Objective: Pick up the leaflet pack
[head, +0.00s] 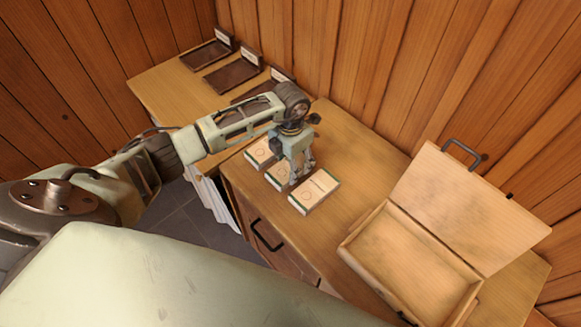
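Three pale, flat packs with green edges lie in a row on the wooden cabinet top: a left pack (258,152), a middle pack (277,175) and a right pack (314,191). The print is too small to read, so I cannot tell which is the leaflet pack. My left gripper (299,175) points down at the right end of the middle pack and partly hides it. I cannot tell whether its fingers touch or hold that pack. My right gripper is not in view.
An open wooden box (412,262) with a raised lid (455,213) stands at the right. Several dark trays (232,76) with small upright cards sit at the far left. Plank walls rise behind. Bare wood lies between the right pack and the box.

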